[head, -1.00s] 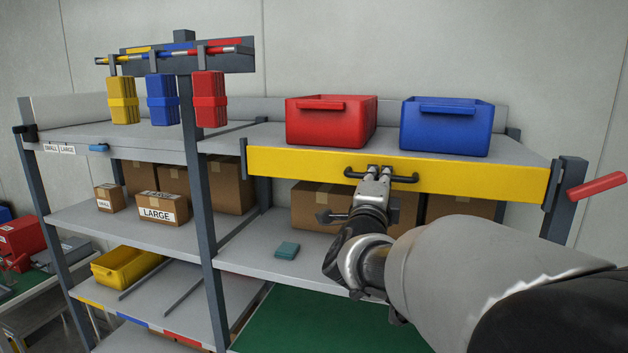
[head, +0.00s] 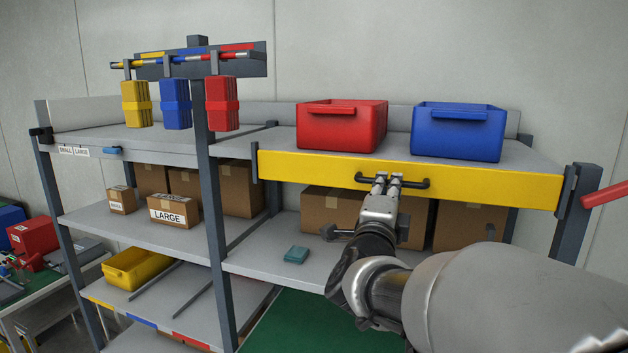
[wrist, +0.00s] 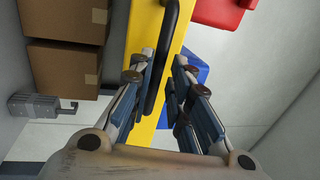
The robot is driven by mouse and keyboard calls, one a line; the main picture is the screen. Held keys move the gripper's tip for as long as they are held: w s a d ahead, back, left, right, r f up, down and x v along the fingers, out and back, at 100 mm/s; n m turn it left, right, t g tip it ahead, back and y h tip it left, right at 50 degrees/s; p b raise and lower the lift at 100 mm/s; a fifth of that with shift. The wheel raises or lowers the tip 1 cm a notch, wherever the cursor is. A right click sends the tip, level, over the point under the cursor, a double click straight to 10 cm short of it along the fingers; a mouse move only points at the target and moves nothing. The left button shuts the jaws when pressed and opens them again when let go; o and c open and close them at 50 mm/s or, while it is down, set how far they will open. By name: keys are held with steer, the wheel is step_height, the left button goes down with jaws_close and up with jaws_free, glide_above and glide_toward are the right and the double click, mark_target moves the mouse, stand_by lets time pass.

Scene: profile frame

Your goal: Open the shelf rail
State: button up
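The shelf rail is a long yellow bar (head: 420,180) across the front of the upper right shelf, with a black handle (head: 418,184) on its face. In the head view it spans between the posts, level with the shelf front. My gripper (head: 388,179) is at the left half of the handle. In the wrist view the two fingers (wrist: 165,56) stand apart, with the black handle (wrist: 158,75) running between them, closer to the left finger. The yellow rail (wrist: 142,35) lies behind. I cannot tell whether the fingers touch the handle.
A red bin (head: 340,128) and a blue bin (head: 458,135) stand on the shelf behind the rail. Cardboard boxes (head: 330,210) sit below it, and a small teal item (head: 296,254) lies on the lower shelf. A dark post (head: 572,215) with a red bar (head: 606,193) stands at right.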

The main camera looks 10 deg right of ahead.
steer(key=v, duration=0.9)
steer(key=s+a+f+n+g+y+b, duration=0.2)
steer(key=a+f+n+y+b, duration=0.1)
steer(key=a+f+n+y, duration=0.4)
steer(key=s+a+f+n+g+y+b, duration=0.15)
steer(key=a+f+n+y+b, duration=0.3)
steer(key=f+n, duration=0.45)
steer(key=s+f+n+g+b, duration=0.2)
steer(key=s+f+n+g, duration=0.2)
steer(key=s+f, duration=0.5)
steer(key=s+d+f+n+g+b, duration=0.1)
steer(key=s+f+n+g, duration=0.3)
steer(key=s+f, duration=0.5)
steer(key=s+b, duration=0.1)
steer(key=s, duration=0.1)
steer(key=shift+s+n+g, duration=0.35)
steer(key=shift+s+n, duration=0.05)
steer(key=shift+d, duration=0.15)
